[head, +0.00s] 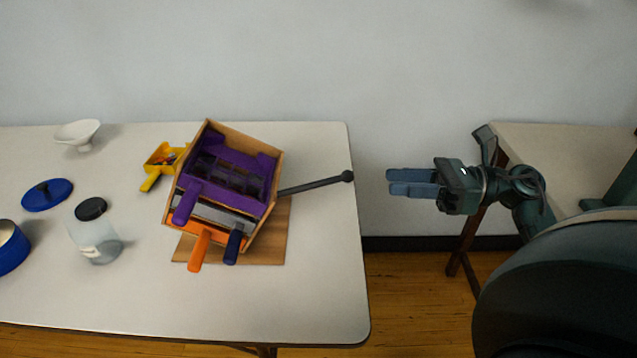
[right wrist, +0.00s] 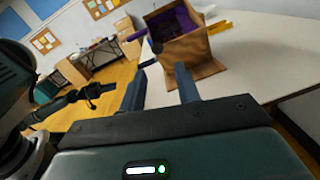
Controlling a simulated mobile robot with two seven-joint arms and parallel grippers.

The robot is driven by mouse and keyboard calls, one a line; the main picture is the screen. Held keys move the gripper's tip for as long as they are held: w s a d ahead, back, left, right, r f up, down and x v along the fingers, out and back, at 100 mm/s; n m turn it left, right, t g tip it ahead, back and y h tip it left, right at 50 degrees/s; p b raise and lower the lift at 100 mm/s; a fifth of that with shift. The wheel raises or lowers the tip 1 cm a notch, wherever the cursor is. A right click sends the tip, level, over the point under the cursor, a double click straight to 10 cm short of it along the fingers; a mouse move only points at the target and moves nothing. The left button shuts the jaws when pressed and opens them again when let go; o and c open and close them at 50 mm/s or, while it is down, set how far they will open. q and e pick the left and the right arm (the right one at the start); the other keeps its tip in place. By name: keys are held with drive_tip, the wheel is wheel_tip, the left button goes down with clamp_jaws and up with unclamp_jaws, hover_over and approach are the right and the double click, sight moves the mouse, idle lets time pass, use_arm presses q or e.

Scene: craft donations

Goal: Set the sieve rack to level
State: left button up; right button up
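The sieve rack (head: 262,215) is a wooden box on a flat wooden base (head: 272,248), standing tilted on the table. It holds purple, grey and orange trays with handles sticking out at the front.
A yellow scoop (head: 160,162) lies close behind the rack's left. A jar with a black lid (head: 93,235), a blue lid (head: 47,194), a blue tin (head: 10,248) and a white bowl (head: 78,134) are further left. Bare floor separates this table from another (head: 565,155).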

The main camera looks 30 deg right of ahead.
sight(341, 179)
drive_tip(key=p+x, duration=0.2)
drive_tip(key=x, duration=1.1)
drive_tip(key=shift+s, duration=0.1)
drive_tip(key=shift+c, duration=0.4)
clamp_jaws()
